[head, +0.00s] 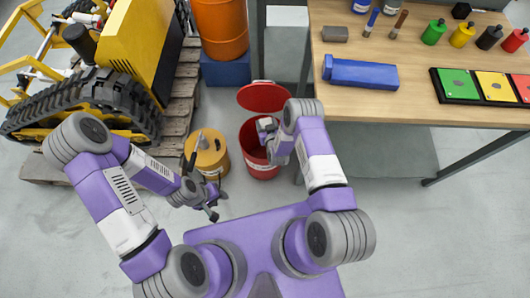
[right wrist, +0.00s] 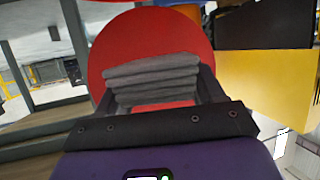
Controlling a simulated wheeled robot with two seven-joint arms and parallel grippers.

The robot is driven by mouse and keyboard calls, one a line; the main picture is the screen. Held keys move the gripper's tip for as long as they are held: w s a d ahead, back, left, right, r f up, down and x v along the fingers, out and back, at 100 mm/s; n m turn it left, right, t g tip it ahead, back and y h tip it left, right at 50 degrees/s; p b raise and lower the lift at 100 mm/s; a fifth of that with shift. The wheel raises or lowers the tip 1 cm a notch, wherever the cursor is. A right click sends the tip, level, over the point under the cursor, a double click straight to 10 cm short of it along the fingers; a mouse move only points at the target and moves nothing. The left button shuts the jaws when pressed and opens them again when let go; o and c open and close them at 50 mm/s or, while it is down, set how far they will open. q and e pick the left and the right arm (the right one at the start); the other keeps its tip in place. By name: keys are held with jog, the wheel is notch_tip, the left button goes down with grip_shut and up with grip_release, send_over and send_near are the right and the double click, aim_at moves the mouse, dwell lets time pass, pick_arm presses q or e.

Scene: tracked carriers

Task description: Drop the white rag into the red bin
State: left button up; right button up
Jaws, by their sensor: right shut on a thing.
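The red bin (head: 263,171) stands on the floor in the middle of the head view, with its red round lid (head: 263,97) tipped open behind it. My right gripper (head: 267,138) is over the bin's mouth. In the right wrist view it is shut on a folded rag (right wrist: 152,80), which looks grey there, in several layers between the fingers. The red lid (right wrist: 150,35) fills the view behind the rag. In the head view my arm largely hides the rag. My left gripper (head: 212,211) is low, left of the bin; its jaw opening is too small to read.
A yellow can (head: 208,160) stands just left of the bin. A yellow tracked machine (head: 125,50) sits on a wooden pallet at the left, with an orange drum (head: 220,28) beside it. A workbench (head: 410,100) with bottles and a blue block is at the right.

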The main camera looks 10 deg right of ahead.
notch_tip(320, 180, down, 5)
jog(key=b, duration=0.3)
jog(key=shift+r, duration=0.15)
jog(key=o, duration=1.1)
jog(key=p+v, duration=0.3)
jog(key=v, duration=0.4)
jog(key=shift+s, duration=0.25)
jog(key=shift+r, duration=0.2)
